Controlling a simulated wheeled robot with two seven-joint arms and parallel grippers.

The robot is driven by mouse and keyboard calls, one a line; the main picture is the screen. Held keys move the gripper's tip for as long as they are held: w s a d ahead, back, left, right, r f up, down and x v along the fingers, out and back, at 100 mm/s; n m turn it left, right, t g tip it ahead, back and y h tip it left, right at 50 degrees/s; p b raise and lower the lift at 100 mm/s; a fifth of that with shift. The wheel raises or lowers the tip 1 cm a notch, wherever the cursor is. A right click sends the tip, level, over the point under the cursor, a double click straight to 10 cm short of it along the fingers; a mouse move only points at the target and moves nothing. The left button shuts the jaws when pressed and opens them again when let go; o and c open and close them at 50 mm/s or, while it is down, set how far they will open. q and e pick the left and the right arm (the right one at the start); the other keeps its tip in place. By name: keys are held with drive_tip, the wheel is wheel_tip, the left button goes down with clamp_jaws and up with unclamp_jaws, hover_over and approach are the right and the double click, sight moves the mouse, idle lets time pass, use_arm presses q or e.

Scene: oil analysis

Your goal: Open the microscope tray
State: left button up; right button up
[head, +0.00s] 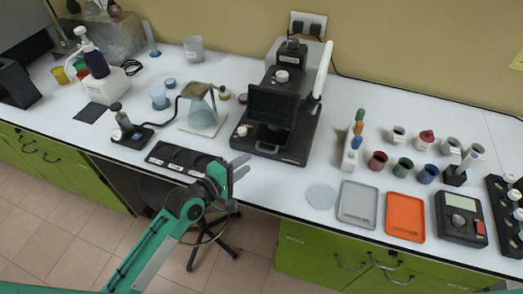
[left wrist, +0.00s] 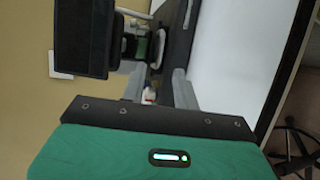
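The black microscope (head: 312,118) stands at the back middle of the white bench, with a dark flat panel (head: 272,106) on its front. The panel also shows in the left wrist view (left wrist: 84,38) at the upper left. Below the panel is the low black base (head: 290,153); I cannot make out a separate tray or whether one is open. My left gripper (head: 242,166) is near the bench's front edge, left of and in front of the base, apart from it. In the left wrist view its two grey fingers (left wrist: 160,88) are spread with a gap between them. My right gripper is not in view.
A black slotted holder (head: 184,160) lies left of the gripper. A clear-sided stand (head: 200,108) is behind it. A round pale disc (head: 321,196), a grey tray (head: 358,204) and an orange tray (head: 405,217) lie to the right. Bench surface before the base is narrow.

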use_arm(q)
drive_tip(key=p+x, duration=0.1)
drive_tip(key=x, duration=0.7)
drive_tip(key=shift+w, duration=0.1)
clamp_jaws()
